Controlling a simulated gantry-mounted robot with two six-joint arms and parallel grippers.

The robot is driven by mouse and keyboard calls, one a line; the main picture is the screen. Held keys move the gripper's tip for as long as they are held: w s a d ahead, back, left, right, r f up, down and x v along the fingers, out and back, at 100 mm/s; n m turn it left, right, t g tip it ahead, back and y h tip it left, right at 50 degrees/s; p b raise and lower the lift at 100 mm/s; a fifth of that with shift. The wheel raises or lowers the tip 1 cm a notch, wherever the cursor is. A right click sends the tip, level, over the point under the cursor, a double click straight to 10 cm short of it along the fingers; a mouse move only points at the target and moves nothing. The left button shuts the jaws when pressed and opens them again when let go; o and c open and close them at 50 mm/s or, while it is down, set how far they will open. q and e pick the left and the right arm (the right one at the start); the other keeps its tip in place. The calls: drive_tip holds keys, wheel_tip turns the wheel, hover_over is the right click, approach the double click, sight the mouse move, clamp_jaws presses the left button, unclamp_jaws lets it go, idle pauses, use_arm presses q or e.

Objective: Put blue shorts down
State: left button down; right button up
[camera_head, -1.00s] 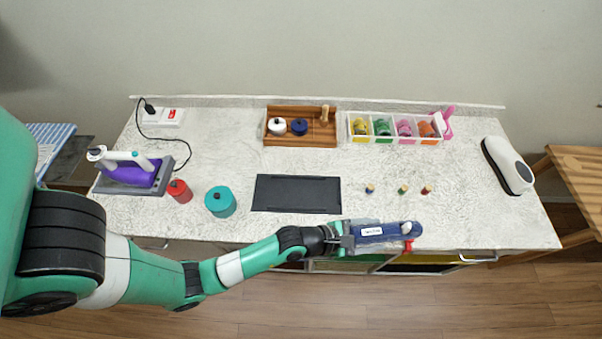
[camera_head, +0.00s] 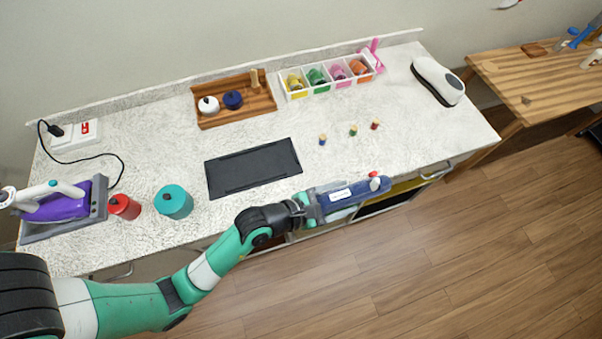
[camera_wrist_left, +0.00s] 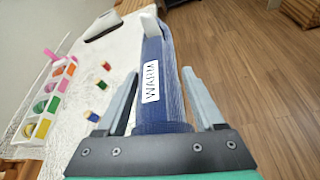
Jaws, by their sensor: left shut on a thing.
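My left gripper (camera_head: 325,203) is shut on a long dark blue item (camera_head: 352,193) with a white label. The item also shows in the left wrist view (camera_wrist_left: 172,98), between the two grey fingers, where the label reads WARM. It may be the blue shorts folded up, but the garment's shape cannot be made out. In the head view it is held out at the front edge of the white counter (camera_head: 140,222), over the cabinet front. A small red and white part shows at its far end. My right gripper is not in view.
A black mat (camera_head: 253,168) lies mid-counter, with a teal canister (camera_head: 174,202), red canister (camera_head: 124,207) and purple iron (camera_head: 60,205) to its left. Several small spools stand right of it. Behind are a wooden tray (camera_head: 235,118) and sectioned white box (camera_head: 295,96). A wooden table (camera_head: 530,88) stands right.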

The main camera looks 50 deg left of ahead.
use_arm(q)
drive_tip(key=s+a+f+b, duration=0.1)
drive_tip(key=a+f+b, duration=0.25)
drive_tip(key=a, duration=0.45)
drive_tip(key=b, duration=0.1)
hover_over(304, 187)
drive_tip(key=d, duration=0.2)
drive_tip(key=f, duration=0.2)
drive_tip(key=s+f, duration=0.1)
drive_tip(key=f, duration=0.1)
drive_tip(key=shift+a+f, duration=0.1)
drive_tip(key=shift+f, duration=0.2)
drive_tip(key=f+b, duration=0.2)
drive_tip(key=f, duration=0.1)
drive_tip(key=shift+a+f, duration=0.25)
drive_tip(key=shift+a, duration=0.15)
drive_tip(key=shift+f, duration=0.2)
drive_tip(key=shift+f, duration=0.2)
unclamp_jaws()
